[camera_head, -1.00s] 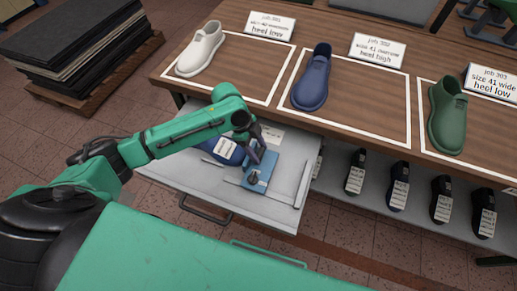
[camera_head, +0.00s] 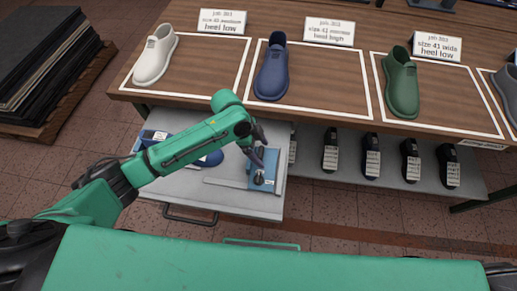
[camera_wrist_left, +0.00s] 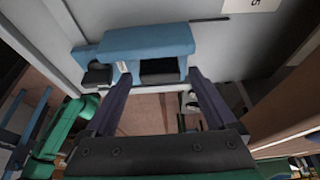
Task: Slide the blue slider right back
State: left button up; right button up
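The blue slider (camera_head: 268,157) sits in the open drawer (camera_head: 228,206), at the right end of a thin rail (camera_head: 226,184), close to the drawer's right wall. My left gripper (camera_head: 259,168) is down at the slider. In the left wrist view the blue slider (camera_wrist_left: 150,40) is just ahead of the fingertips, and my left gripper (camera_wrist_left: 160,76) has its fingers apart, one on each side of the slider's dark-faced part. I cannot tell whether a finger touches it. My right gripper is not in view.
Blue lasts (camera_head: 208,159) lie in the drawer left of the slider, partly behind my arm. The wooden table (camera_head: 350,20) above holds white, blue and green shoes by job cards. Several dark lasts (camera_head: 371,158) stand on a shelf to the right.

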pick_arm(q)
jog(key=shift+a, duration=0.15)
jog(key=v, duration=1.4)
jog(key=shift+r+b, duration=0.25)
jog(key=shift+b, duration=0.15)
jog(key=shift+s+f, duration=0.1)
jog(key=shift+s, duration=0.05)
